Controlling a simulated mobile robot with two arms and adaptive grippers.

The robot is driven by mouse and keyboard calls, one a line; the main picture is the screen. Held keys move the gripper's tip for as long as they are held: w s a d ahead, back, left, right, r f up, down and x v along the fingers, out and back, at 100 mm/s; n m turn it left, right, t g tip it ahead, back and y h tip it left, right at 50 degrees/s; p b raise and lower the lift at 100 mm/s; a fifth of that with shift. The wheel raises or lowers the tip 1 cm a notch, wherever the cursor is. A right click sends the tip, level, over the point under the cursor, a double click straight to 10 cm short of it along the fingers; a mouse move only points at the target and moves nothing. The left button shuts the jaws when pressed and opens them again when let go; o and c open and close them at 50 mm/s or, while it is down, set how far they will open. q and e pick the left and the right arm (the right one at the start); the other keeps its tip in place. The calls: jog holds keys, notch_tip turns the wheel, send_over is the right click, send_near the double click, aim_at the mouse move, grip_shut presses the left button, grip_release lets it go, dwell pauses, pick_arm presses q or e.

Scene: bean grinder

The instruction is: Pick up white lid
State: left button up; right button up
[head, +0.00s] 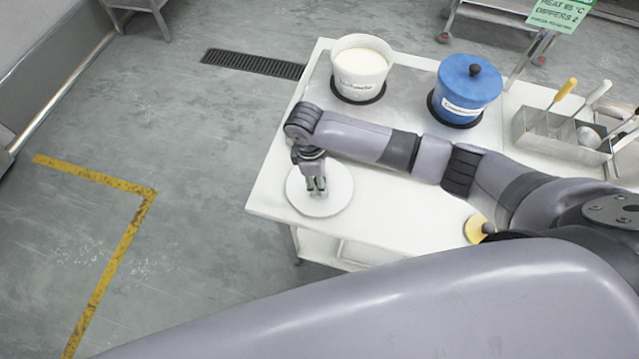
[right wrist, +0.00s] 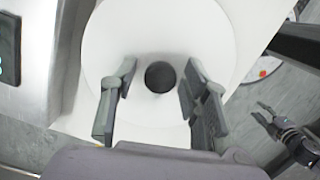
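The white lid (head: 338,203) is a round disc lying flat near the left end of the table. In the right wrist view the white lid (right wrist: 215,50) fills the middle, with a round black knob (right wrist: 160,77) at its centre. My right gripper (head: 317,190) points down over the lid and hides the knob in the head view. Its fingers (right wrist: 158,85) are open on either side of the knob, with gaps on both sides. My left gripper (right wrist: 264,112) shows small at the right of the right wrist view, open and empty, away from the lid.
On the white table (head: 265,192) stand a white bucket (head: 360,72) of pale contents and a blue lidded bucket (head: 468,92). A metal holder (head: 560,140) with utensils is at the right. A yellow lid (head: 474,229) lies near the front edge. Floor left is clear.

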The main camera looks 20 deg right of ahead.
grip_shut()
dwell(0.3)
jog(key=shift+r, duration=0.1)
